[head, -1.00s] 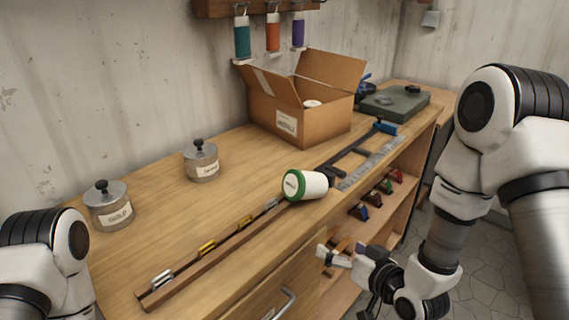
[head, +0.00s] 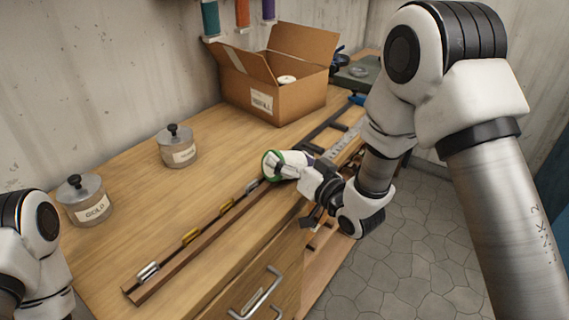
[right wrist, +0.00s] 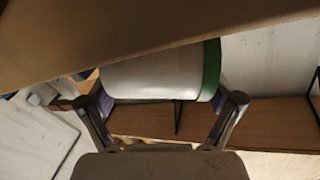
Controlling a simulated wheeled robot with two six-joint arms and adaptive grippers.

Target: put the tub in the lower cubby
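The tub (head: 270,164), white with a green lid, lies on its side near the bench's front edge, partly hidden by my right gripper. My right gripper (head: 285,170) reaches it from the front right. In the right wrist view the tub (right wrist: 155,78) lies between the spread fingers of my gripper (right wrist: 165,108), one by the green lid and one by the other end. The fingers look open; firm contact is not clear. The open shelving (head: 322,262) below the bench is mostly hidden by my right arm, and I cannot make out the lower cubby. My left gripper is out of view.
A wooden strip with metal clips (head: 195,232) runs along the bench (head: 165,215). Two lidded tins (head: 87,201) (head: 178,148) stand behind it. An open cardboard box (head: 275,92) stands farther back, beside a dark clamp (head: 325,128) and ruler. A drawer handle (head: 258,292) projects in front.

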